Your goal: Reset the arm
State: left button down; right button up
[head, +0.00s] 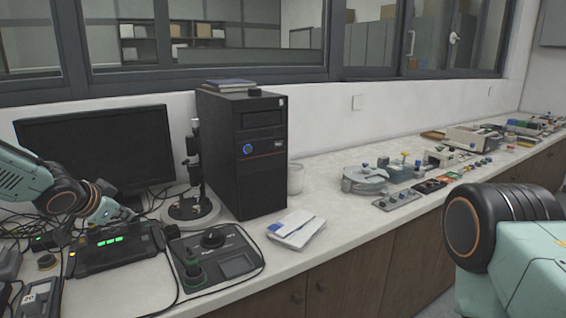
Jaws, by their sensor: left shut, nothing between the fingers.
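My left arm comes in from the left edge, with a pale green link and a dark joint. My left gripper (124,214) is at its end, small and partly lost against the dark equipment and cables. It is shut and holds nothing. It is over the desk in front of the monitor (92,150), just above a black device with green lights (112,246). I cannot tell whether it touches anything. My right arm shows at the lower right as a large dark joint and a pale green link; its gripper is out of view.
A black computer tower (243,155) and a microscope-like stand (195,180) stand behind a black control box (213,258). White packets (296,229) lie near the counter's front edge. A grey round machine (365,179) and several small parts sit further right. Cables cross the left side.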

pick_arm(q)
jog(key=s+d+f+n+g+h+b, duration=0.1)
jog(key=s+d+f+n, duration=0.1)
jog(key=s+d+f, duration=0.4)
jog(key=s+d+f+n+g+b, duration=0.1)
jog(key=s+d+f+n, duration=0.2)
jog(key=f, duration=0.5)
jog(key=s+d+f+n+g+h+b, duration=0.1)
jog(key=s+d+f+b, duration=0.1)
jog(key=s+d+f, duration=0.35)
jog(key=s+f+g+y+b, duration=0.1)
jog(key=s+f+g+b, duration=0.1)
jog(key=s+f, duration=0.5)
jog(key=s+f+n+g+b, duration=0.1)
jog(key=s+f, duration=0.6)
jog(key=s, duration=0.8)
jog(key=s+f+g+y+b, duration=0.1)
jog(key=s+f+g+b, duration=0.2)
jog(key=s+f, duration=0.4)
jog(key=s, duration=0.4)
jog(key=shift+s+d+f+g+y, duration=0.2)
jog(key=shift+s+g+y, duration=0.1)
jog(key=shift+g, duration=0.1)
jog(key=shift+w, duration=0.1)
dwell(2.2)
